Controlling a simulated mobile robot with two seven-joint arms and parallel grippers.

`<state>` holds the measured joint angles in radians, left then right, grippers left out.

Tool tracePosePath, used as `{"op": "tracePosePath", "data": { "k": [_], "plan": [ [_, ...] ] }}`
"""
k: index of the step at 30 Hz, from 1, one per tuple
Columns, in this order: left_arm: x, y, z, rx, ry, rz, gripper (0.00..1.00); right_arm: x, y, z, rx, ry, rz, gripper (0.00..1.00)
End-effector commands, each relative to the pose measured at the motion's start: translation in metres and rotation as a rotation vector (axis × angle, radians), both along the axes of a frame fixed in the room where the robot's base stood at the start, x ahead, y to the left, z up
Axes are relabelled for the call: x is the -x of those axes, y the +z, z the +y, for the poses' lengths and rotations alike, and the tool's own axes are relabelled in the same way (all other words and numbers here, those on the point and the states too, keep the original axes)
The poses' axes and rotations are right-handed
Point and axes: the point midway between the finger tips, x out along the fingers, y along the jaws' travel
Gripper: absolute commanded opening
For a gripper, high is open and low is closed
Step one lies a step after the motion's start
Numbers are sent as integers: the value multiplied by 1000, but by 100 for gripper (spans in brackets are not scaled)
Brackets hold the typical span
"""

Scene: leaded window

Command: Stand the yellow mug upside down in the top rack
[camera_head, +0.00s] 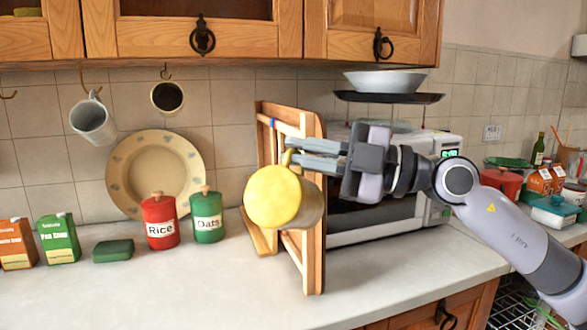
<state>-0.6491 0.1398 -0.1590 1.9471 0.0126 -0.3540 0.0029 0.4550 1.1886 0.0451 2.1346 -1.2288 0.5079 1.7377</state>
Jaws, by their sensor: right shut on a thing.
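The yellow mug (272,197) hangs in the air in front of a wooden rack. It lies on its side, with a round yellow face toward me and a tan side showing at its right. My right gripper (292,152) comes in from the right and is shut on the mug's handle at the top. A wire rack (508,312) shows partly below the counter at the lower right; I cannot tell whether it is the top rack. My left gripper is not in view.
The wooden rack (311,262) stands close behind the mug. A microwave (350,222) stands behind my right arm. Rice (160,222) and Oats (207,217) canisters, cartons and a leaning plate (150,170) are at left. The front counter (170,295) is clear.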

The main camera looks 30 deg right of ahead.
Motion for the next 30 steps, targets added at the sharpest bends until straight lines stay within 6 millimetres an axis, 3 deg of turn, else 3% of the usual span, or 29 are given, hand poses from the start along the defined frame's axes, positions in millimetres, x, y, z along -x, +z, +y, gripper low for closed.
{"op": "tracePosePath", "data": {
  "k": [6,12,21,30],
  "plan": [
    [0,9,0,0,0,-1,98,-10,-4,-17,-271,-3,170,0],
    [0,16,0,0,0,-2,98,-13,-17,-21,-444,-2,275,0],
    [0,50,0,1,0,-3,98,-18,-32,-29,-742,-1,454,0],
    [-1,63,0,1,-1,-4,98,-21,-47,-34,-907,0,554,0]
  ]
}}
